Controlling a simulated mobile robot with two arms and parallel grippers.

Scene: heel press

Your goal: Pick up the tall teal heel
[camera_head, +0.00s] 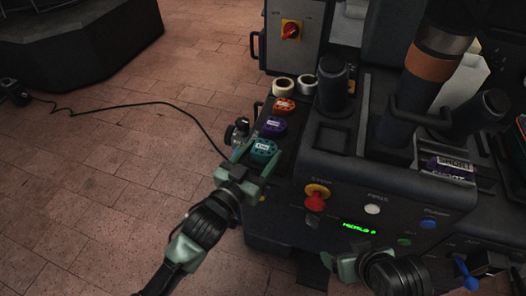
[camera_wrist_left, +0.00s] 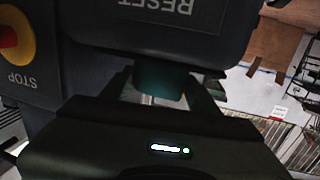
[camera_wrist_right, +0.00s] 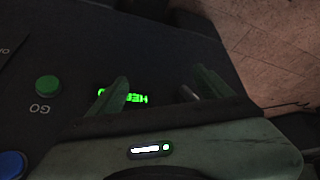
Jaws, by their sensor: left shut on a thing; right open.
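The teal heel (camera_head: 264,149) with a white label lies at the near end of a dark side ledge, in front of a purple and an orange piece. My left gripper (camera_head: 256,158) is shut on it, with one finger on each side. In the left wrist view a dark teal body (camera_wrist_left: 160,78) sits between the fingers; its lower part is hidden by the gripper. I cannot tell whether the heel is clear of the ledge. My right gripper (camera_head: 342,246) is open and empty before the machine's front panel; its spread fingers (camera_wrist_right: 160,80) show in the right wrist view.
The purple piece (camera_head: 273,126) and orange piece (camera_head: 284,105) lie behind the teal heel. Two tape rolls (camera_head: 283,86) are further back. The machine panel carries a red stop knob (camera_head: 316,198) and several buttons. A dark column (camera_head: 410,95) rises at right. The floor at left is mostly clear.

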